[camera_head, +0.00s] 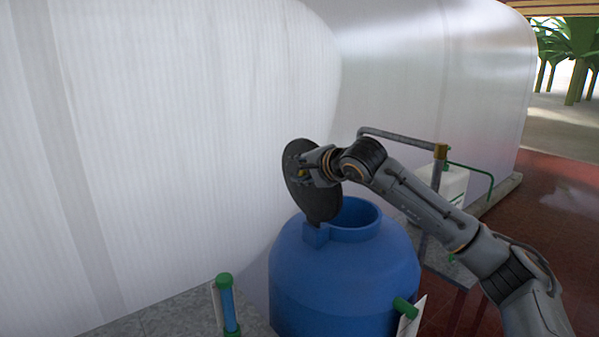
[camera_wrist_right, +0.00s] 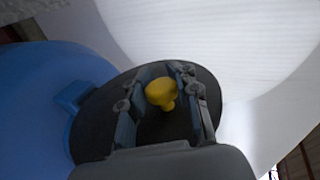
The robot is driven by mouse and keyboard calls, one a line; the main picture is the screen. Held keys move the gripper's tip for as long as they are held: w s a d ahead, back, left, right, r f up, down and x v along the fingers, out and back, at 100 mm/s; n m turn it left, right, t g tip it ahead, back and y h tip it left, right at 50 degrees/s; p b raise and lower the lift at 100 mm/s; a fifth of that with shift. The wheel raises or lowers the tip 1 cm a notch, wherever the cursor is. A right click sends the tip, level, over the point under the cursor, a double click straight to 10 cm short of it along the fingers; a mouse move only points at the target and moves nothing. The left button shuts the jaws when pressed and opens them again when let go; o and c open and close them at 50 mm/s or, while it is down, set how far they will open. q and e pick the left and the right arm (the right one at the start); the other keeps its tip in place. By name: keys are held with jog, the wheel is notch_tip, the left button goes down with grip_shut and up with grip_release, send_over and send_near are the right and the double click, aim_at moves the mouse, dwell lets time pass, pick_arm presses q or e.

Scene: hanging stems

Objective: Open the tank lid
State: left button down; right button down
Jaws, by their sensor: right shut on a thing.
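A blue tank (camera_head: 345,275) stands below the middle of the head view, its round mouth uncovered at the top. Its dark round lid (camera_head: 322,205) is tilted up steeply at the left side of the mouth, by a blue block on the rim. My right gripper (camera_head: 303,173) is at the lid's face, on its yellow knob. In the right wrist view the yellow knob (camera_wrist_right: 161,93) sits between the two fingers of the right gripper (camera_wrist_right: 163,97), with the dark lid (camera_wrist_right: 95,130) behind it and the blue tank (camera_wrist_right: 45,90) to the left. My left gripper is not in view.
A large white curved wall (camera_head: 170,120) rises close behind the lid. A blue and green pipe (camera_head: 227,305) stands at the front left. A white container (camera_head: 452,185) with green pipe stands behind my right arm. Reddish floor (camera_head: 545,210) is open at the right.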

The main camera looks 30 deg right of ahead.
jog(key=shift+a, duration=0.15)
jog(key=c, duration=1.4)
grip_release()
jog(key=shift+c, duration=0.2)
jog(key=o, duration=0.3)
jog(key=shift+s, duration=0.1)
jog(key=shift+o, duration=0.8)
jog(key=shift+s+r, duration=0.1)
jog(key=shift+s, duration=0.05)
jog(key=v, duration=1.2)
